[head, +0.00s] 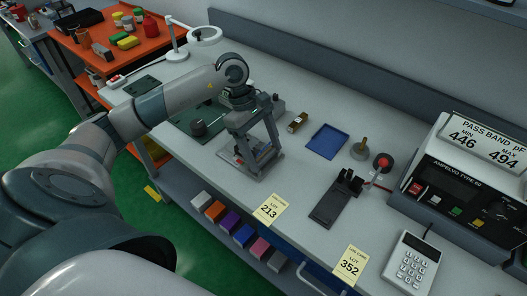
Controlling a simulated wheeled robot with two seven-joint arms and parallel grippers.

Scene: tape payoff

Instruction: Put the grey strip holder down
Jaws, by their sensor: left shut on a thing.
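My left gripper (258,165) points down at the middle of the bench, shut on a small grey piece that I take for the grey strip holder (236,157). My right gripper is out of view.
The bench (305,175) is clear right of the gripper up to a dark fixture (335,198). Lot cards (270,209) lie along the front edge. A meter (465,185) stands right.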

